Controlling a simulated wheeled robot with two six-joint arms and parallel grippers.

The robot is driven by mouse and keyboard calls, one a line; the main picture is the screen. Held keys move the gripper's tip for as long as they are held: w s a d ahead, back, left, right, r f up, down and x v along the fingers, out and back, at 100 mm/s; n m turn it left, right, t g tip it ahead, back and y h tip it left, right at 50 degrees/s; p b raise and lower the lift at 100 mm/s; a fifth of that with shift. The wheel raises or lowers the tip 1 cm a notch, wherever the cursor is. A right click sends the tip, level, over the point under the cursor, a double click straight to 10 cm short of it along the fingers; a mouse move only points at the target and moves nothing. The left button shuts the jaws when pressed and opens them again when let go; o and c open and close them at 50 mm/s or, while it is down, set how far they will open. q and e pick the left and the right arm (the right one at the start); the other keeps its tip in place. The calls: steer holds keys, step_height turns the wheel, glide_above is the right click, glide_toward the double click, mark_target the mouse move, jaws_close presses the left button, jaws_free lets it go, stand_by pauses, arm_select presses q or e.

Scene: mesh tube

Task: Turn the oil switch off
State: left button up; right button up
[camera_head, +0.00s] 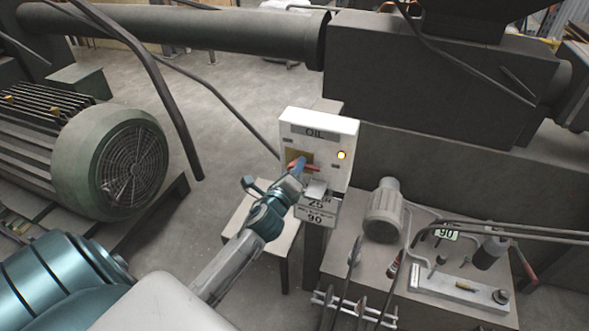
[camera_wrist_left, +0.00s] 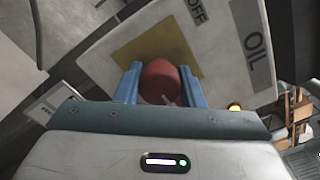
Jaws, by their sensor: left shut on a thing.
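The oil switch box (camera_head: 325,117) is a white panel labelled OIL, in the middle of the head view. A small yellow lamp (camera_head: 341,155) glows on its right side. My left gripper (camera_head: 300,166) reaches the front of the box and covers most of the switch. In the left wrist view, the blue fingers of the left gripper (camera_wrist_left: 160,84) are shut on the red switch knob (camera_wrist_left: 162,80), which sits on a yellow plate (camera_wrist_left: 152,48). The word OFF (camera_wrist_left: 194,10) shows on the panel beside the plate. The knob's exact angle is hard to tell. My right gripper is out of view.
A large motor (camera_head: 110,160) stands at the left, with a thick pipe (camera_head: 200,27) behind. A dark machine housing (camera_head: 430,80) fills the back right. Small equipment with hoses and a grey cylinder (camera_head: 383,210) stands right of the arm. Open floor lies behind the box.

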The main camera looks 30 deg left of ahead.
arm_select(q)
steer(key=n+b, duration=0.1)
steer(key=n, duration=0.4)
steer(key=shift+f+b, duration=0.15)
steer(key=shift+b, duration=0.15)
steer(key=n+b, duration=0.1)
steer(key=n, duration=0.2)
steer(key=shift+n, duration=0.4)
steer(key=n+b, duration=0.2)
steer(key=n, duration=0.1)
steer(key=shift+n, duration=0.3)
steer(key=n+b, duration=0.1)
steer(key=n, duration=0.2)
steer(key=shift+n, duration=0.4)
steer(key=shift+n+b, duration=0.4)
steer(key=shift+n, duration=0.2)
